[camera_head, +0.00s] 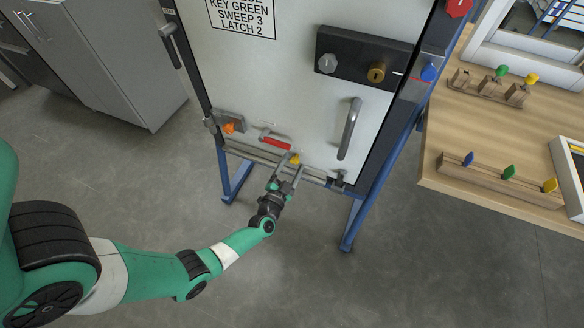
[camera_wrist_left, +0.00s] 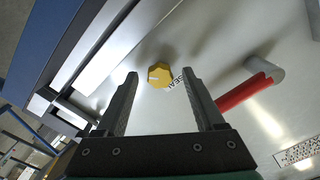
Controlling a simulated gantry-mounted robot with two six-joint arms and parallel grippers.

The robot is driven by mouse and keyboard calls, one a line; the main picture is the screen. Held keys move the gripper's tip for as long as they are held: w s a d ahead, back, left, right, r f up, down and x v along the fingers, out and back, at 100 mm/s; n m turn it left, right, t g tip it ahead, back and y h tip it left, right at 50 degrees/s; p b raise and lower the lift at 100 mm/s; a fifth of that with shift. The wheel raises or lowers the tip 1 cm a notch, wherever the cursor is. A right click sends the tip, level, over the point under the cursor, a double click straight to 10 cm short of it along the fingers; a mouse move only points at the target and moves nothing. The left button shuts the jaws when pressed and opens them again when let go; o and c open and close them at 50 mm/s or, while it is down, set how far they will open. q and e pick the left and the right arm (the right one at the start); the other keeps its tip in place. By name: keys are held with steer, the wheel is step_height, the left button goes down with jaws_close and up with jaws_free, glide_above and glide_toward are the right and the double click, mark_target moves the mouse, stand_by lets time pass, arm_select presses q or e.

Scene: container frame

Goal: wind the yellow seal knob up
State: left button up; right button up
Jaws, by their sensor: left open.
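The yellow seal knob (camera_head: 295,159) sits low on the white door panel (camera_head: 290,80), near its bottom edge. In the left wrist view the knob (camera_wrist_left: 159,75) is a faceted yellow knob with a pale mark on its face, beside the printed word SEAL. My left gripper (camera_head: 288,163) is open in front of the door at the knob. In the left wrist view its two fingers (camera_wrist_left: 162,85) point at the panel, with the knob between and just beyond their tips, apart from both. My right gripper is in neither view.
A red-handled lever (camera_head: 275,142) is close to the knob, on its upper left. An orange knob (camera_head: 230,127) is further left, and a grey door handle (camera_head: 349,128) is to the right. A wooden table (camera_head: 450,150) with colored keys stands at the right.

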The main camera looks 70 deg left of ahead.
arm_select(q)
jaws_close()
stand_by(0.3)
